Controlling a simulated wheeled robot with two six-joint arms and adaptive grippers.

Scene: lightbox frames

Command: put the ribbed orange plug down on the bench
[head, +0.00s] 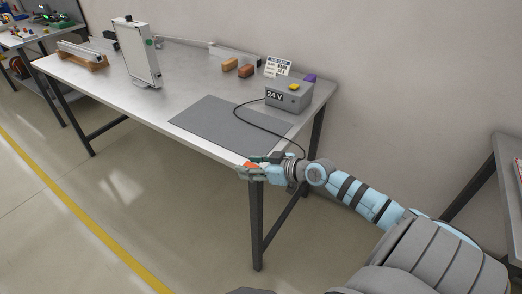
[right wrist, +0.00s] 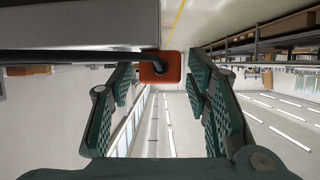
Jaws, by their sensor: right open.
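The ribbed orange plug (right wrist: 160,67) shows in the right wrist view between the two fingers, with apparent gaps on both sides. A black cable (right wrist: 75,57) runs from it to the left. In the head view a bit of the plug (head: 252,165) shows at my right gripper (head: 245,171), partly hidden by it. The right gripper is open at the front right corner of the bench (head: 182,85). I cannot tell whether the plug touches the bench top. My left gripper is not in view.
A grey mat (head: 215,122) lies clear near that corner. Behind it stands a grey 24 V box (head: 289,95) with the black cable looping from it. Orange-brown blocks (head: 246,71), a sign (head: 278,67) and a white framed panel (head: 138,52) stand further back.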

